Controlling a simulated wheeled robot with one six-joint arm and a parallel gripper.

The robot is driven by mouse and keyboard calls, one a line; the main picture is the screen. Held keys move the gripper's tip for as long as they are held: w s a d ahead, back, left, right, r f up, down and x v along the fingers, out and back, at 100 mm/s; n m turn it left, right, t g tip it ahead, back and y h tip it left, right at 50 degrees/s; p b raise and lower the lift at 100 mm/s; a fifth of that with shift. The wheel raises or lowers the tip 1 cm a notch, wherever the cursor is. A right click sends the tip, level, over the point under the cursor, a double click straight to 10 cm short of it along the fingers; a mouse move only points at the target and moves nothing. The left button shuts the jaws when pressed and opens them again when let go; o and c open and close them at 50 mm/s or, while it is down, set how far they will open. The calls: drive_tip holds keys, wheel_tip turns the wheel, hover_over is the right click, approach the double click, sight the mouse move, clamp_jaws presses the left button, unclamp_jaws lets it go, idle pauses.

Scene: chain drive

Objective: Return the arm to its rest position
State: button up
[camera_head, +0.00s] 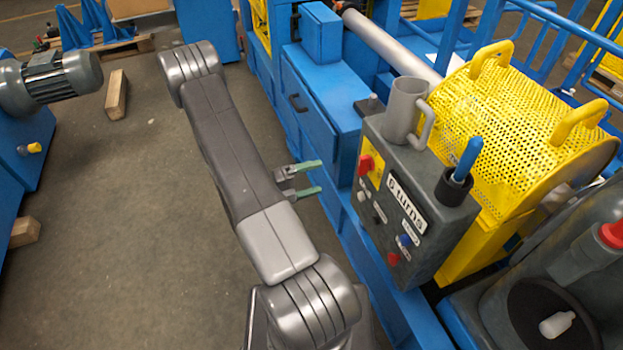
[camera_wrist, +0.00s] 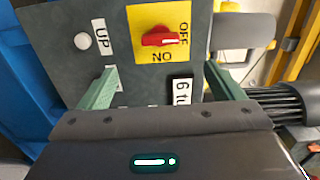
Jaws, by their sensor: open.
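My gripper (camera_head: 305,180) has two green-tipped fingers spread apart with nothing between them. It is beside the left edge of the grey control panel (camera_head: 419,225), in front of the blue machine body. My grey arm runs from the bottom of the head view up to the upper left, and the gripper shows past its right side. In the wrist view the green fingers (camera_wrist: 170,90) point at the panel face. A red rotary switch (camera_wrist: 165,38) on a yellow ON/OFF plate and a white button (camera_wrist: 82,41) lie beyond them.
A grey mug (camera_head: 401,112) stands on the panel box. A blue-handled lever (camera_head: 467,158) juts from it. A yellow perforated guard (camera_head: 510,125) is behind. A grey motor (camera_head: 50,80) is at left. A wooden block (camera_head: 116,95) lies on the open floor.

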sight(359, 166)
drive_tip(key=shift+d, duration=0.15)
drive_tip(key=p+x, duration=0.1)
drive_tip(key=x, duration=1.2)
drive_tip(key=shift+d, duration=0.3)
drive_tip(key=shift+w+a, duration=0.1)
drive_tip(key=shift+a, duration=0.05)
drive_tip(key=b+v, duration=0.1)
drive_tip(key=v, duration=1.3)
drive_tip(key=shift+w+d+r+m+b, duration=0.1)
drive_tip(key=shift+w+d+m+b, duration=0.7)
drive_tip(key=shift+d+m, duration=1.45)
drive_tip(key=shift+w+d+r+m+b, duration=0.1)
drive_tip(key=shift+w+d+m+b, duration=0.7)
drive_tip(key=shift+d+m, duration=1.5)
drive_tip(key=shift+w+d+r+m+b, duration=0.1)
drive_tip(key=shift+w+d+m+b, duration=0.7)
drive_tip(key=shift+d+m, duration=1.4)
drive_tip(key=shift+s, duration=0.15)
